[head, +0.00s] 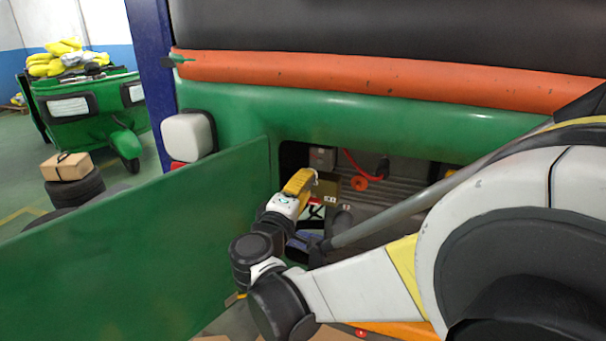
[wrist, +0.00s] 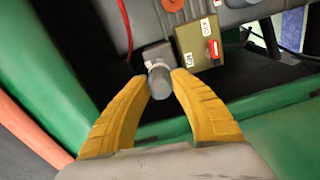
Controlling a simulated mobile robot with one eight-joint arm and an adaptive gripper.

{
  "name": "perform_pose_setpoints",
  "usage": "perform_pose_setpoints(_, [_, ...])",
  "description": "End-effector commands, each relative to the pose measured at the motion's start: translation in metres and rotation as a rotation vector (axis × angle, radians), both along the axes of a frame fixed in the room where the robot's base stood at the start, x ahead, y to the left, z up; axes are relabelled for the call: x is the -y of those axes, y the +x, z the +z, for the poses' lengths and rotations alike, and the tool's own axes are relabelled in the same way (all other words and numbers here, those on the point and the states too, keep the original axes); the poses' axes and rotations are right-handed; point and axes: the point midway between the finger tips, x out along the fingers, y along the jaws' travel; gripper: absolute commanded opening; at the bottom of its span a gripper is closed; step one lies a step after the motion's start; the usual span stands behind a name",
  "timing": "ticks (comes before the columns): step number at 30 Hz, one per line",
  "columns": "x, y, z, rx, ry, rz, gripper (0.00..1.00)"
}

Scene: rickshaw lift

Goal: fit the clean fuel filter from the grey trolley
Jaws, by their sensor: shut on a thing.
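My gripper (head: 303,183) reaches into the open compartment in the green rickshaw body (head: 400,126). In the wrist view its yellow fingers (wrist: 159,90) are closed on the sides of a small grey cylinder, which I take to be a fuel filter (wrist: 158,82). The filter's far end has a pale band and lies in front of a dark grey block (wrist: 152,54); I cannot tell whether they touch. In the head view the filter is not made out. I cannot tell if it is the clean one. No grey trolley can be made out.
A red hose (head: 362,168) and an orange disc (head: 360,184) are inside the compartment. A tan box (wrist: 198,46) with a red part sits right of the filter. The open green door panel (head: 140,250) stands left of my arm. A blue post (head: 150,70) rises beyond it.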

Motion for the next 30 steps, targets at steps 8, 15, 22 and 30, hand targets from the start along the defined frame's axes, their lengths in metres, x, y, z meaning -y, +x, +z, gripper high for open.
perform_pose_setpoints(8, [0.0,0.0,-0.001,-0.175,-0.483,0.0,0.01])
perform_pose_setpoints(15, [0.008,0.018,-0.001,-0.232,-0.636,-0.002,0.01])
perform_pose_setpoints(22, [0.017,0.044,-0.001,-0.231,-0.635,-0.001,0.01])
perform_pose_setpoints(30, [0.023,0.063,0.0,-0.23,-0.635,0.0,0.01])
